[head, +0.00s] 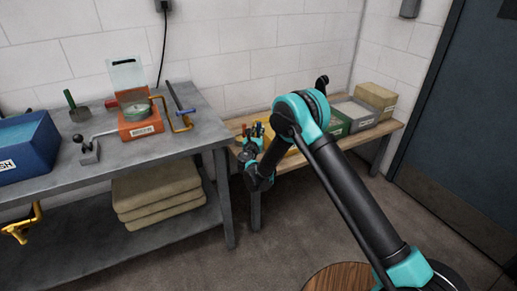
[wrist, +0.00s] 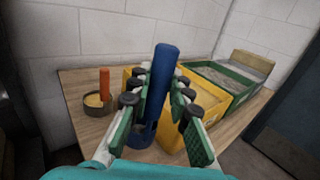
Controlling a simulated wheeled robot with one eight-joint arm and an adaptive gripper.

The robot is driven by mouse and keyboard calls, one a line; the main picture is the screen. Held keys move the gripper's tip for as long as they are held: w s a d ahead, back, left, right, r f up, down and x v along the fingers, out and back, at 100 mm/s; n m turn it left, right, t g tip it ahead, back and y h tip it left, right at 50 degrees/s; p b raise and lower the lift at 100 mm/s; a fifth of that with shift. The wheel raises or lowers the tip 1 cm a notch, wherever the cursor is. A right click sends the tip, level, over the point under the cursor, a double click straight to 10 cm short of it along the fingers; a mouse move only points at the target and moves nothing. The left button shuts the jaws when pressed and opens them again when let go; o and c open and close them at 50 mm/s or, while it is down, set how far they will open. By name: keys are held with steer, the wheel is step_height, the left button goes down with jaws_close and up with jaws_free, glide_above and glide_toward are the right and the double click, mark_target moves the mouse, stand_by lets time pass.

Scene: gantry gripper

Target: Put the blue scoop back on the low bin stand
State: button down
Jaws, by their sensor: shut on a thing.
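My gripper (wrist: 160,98) is shut on the blue scoop (wrist: 164,62), whose handle stands nearly upright between the green fingers in the wrist view. The scoop's dark blue lower part shows below the fingers, partly hidden by them. It is over the near part of the low bin stand (wrist: 82,77), in front of the yellow bin (wrist: 208,97); I cannot tell whether it touches the wood. In the head view my gripper (head: 252,143) is at the left end of the stand (head: 384,131), and the scoop is hard to make out there.
A round container (wrist: 97,104) with an orange-handled tool (wrist: 104,82) stands left of the scoop. Green-rimmed (wrist: 225,75) and tan (wrist: 250,63) bins line the stand to the right. A grey workbench (head: 190,139) is close on the left in the head view. Bare wood lies around the container.

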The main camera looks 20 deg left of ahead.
step_height(320, 180, down, 10)
steer(key=shift+r, duration=0.15)
stand_by(0.3)
steer(key=c, duration=1.4)
jaws_free()
